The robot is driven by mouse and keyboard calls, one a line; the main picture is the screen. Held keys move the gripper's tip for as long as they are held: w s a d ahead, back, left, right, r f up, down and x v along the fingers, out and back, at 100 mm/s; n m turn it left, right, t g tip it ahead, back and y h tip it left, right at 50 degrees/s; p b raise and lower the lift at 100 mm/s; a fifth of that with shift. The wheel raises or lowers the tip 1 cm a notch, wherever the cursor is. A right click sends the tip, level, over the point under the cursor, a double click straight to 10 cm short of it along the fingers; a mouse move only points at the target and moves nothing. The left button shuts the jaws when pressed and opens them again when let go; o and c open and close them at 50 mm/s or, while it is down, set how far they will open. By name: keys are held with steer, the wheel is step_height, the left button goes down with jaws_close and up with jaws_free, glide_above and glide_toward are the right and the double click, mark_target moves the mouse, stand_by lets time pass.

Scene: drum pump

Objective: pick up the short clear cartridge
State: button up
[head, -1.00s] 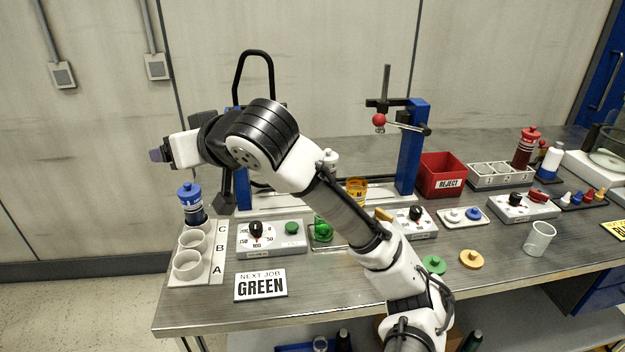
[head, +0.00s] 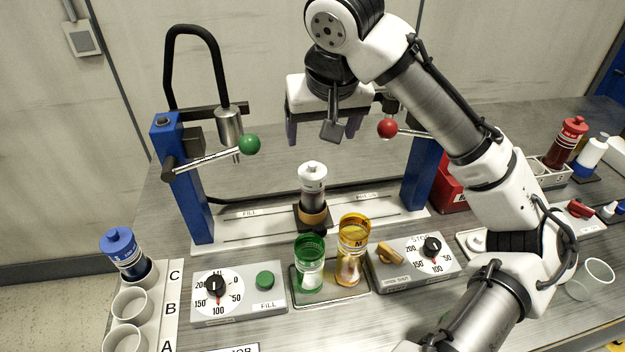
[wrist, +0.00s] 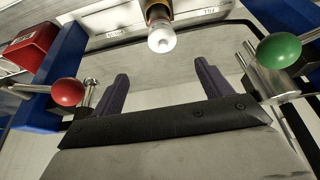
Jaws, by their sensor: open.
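The short clear cartridge (head: 592,279) is an empty, cup-like clear piece. It stands on the bench at the far right of the head view, just right of my arm. My gripper (head: 323,132) is open and empty, fingers pointing down, above and behind the white-capped bottle (head: 312,188) at the middle of the pump frame. My gripper (wrist: 162,85) also shows in the wrist view with nothing between its fingers. The clear cartridge is not seen in the wrist view.
The blue posts (head: 183,185) carry levers with a green knob (head: 249,144) and a red knob (head: 387,128), close to my gripper. Green (head: 309,265) and amber (head: 353,250) cartridges stand in front. A rack (head: 158,312) holds a blue-capped bottle (head: 122,250) at left.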

mark_target(314, 166)
steer(key=p+x, duration=0.1)
steer(key=x, duration=0.7)
steer(key=shift+w+f, duration=0.1)
steer(key=shift+f, duration=0.05)
steer(key=shift+s+p+x, duration=0.2)
steer(key=shift+p+x, duration=0.15)
steer(key=shift+x, duration=1)
steer(key=shift+s+p+x, duration=0.15)
steer(key=shift+p+x, duration=0.2)
steer(key=shift+x, duration=1)
steer(key=shift+a+f, duration=0.1)
steer(key=shift+a, duration=0.1)
steer(key=shift+c, duration=0.5)
steer(key=c, duration=1.4)
steer(key=shift+o, duration=0.2)
